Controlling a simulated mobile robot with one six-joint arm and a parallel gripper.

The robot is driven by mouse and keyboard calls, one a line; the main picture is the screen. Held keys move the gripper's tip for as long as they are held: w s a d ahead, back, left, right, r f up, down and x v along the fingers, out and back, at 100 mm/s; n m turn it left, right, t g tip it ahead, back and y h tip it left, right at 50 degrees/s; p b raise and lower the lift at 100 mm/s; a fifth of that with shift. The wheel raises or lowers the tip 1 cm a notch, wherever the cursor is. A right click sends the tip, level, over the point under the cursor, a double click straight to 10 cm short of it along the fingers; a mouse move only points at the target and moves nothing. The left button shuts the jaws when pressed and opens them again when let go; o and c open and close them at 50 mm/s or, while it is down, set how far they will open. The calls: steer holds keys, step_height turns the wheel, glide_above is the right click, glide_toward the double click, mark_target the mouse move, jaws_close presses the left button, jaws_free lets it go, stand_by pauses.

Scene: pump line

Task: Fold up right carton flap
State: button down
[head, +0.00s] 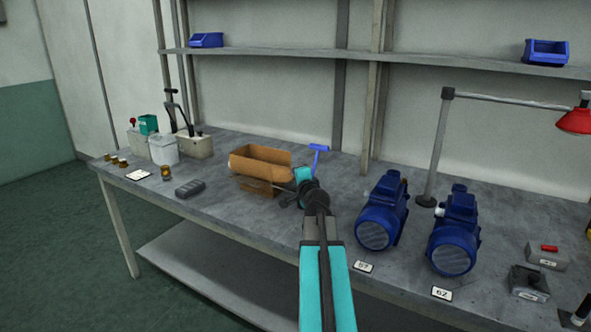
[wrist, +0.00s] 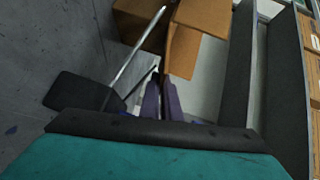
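The brown carton (head: 257,188) stands on the bench left of my gripper, its top open. Its long front flap (head: 252,170) and back flap (head: 262,153) stick up and outward. My gripper (head: 287,202) is at the carton's right end and hides part of it. In the wrist view the carton (wrist: 137,22) is at the top, and a flap (wrist: 181,52) hangs towards my gripper (wrist: 162,82). Two dark purple finger-like parts lie close together just below that flap. I cannot tell whether they touch or pinch it.
Two blue motors (head: 380,215) (head: 455,232) stand to the right. A dark grey device (head: 189,188) lies left of the carton. The bench behind the carton is mostly clear.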

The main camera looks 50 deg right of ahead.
steer(key=shift+w+a+r+n+g+y+p, duration=0.15)
steer(key=shift+r+n+g+p, duration=0.4)
steer(key=shift+p, duration=2.8)
steer(key=shift+w+d+r+n+g+y+p, duration=0.15)
steer(key=shift+r+n+g+p, duration=0.4)
steer(key=shift+p, duration=2.8)
steer(key=p, duration=0.2)
steer(key=g+p, duration=0.1)
steer(key=p, duration=0.1)
steer(key=shift+w+a+r+n+g, duration=0.1)
steer(key=shift+w+r+n+g, duration=0.1)
steer(key=shift+r+n+g, duration=0.1)
steer(key=shift+p, duration=0.75)
steer(key=shift+w+r+n+g+p, duration=0.3)
steer(key=shift+n+g+p, duration=0.25)
steer(key=shift+p, duration=0.45)
steer(key=shift+w+a+r+n+g+p, duration=0.2)
steer(key=shift+w+n+g+p, duration=0.3)
steer(key=shift+g, duration=0.45)
steer(key=w+g, duration=0.1)
steer(key=n+g+b, duration=0.1)
steer(key=shift+w+a+r+g, duration=0.15)
steer(key=shift+w+r+g, duration=0.15)
steer(key=shift+w+g, duration=0.1)
steer(key=shift+w+a+r+n+g+h+b, duration=0.1)
steer(key=shift+w+n+g+h+b, duration=0.1)
steer(key=shift+n+g+b, duration=0.25)
steer(key=shift+w+a+r+n+g+h+b, duration=0.1)
steer(key=shift+w+n+g+h, duration=0.15)
steer(key=shift+g, duration=0.4)
